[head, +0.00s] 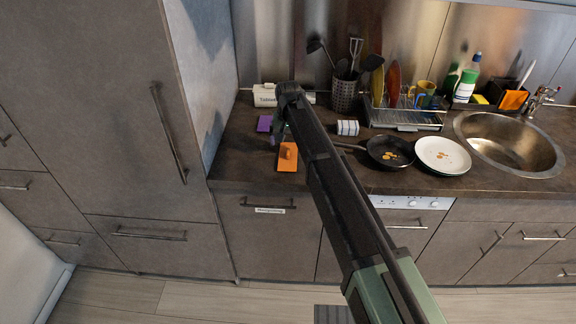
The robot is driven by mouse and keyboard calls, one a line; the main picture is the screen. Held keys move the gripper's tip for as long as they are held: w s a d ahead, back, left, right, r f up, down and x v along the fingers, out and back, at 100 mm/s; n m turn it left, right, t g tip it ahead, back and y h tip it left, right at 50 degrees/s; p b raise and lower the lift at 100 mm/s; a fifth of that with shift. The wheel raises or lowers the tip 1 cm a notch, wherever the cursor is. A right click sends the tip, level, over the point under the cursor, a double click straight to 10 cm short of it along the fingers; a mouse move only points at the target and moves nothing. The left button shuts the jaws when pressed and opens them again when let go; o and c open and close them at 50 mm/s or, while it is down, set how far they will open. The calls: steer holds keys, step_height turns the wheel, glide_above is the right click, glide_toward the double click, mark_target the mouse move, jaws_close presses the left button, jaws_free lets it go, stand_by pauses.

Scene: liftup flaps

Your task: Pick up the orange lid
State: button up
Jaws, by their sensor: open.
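The orange lid (288,158) lies flat on the dark countertop, near its front edge at the left end. It is a small rectangle with a raised handle on top. My gripper (279,138) hangs above and just behind the lid, at the end of my arm, which reaches in from the lower right. The gripper is small and dark in this view, and its fingers are partly hidden by the arm. I see nothing held in it, and the lid rests apart from it on the counter.
A purple item (264,124) lies left of the gripper. A white box (268,95) stands behind. A striped block (347,128), a black pan (390,151) and a white plate (442,155) sit to the right. A tall cabinet (120,100) borders the counter's left.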

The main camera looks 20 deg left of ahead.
mark_target(288, 151)
steer(key=f+b, duration=0.5)
steer(key=shift+s+f, duration=0.25)
steer(key=shift+r, duration=0.2)
steer(key=shift+c, duration=0.2)
steer(key=c, duration=1)
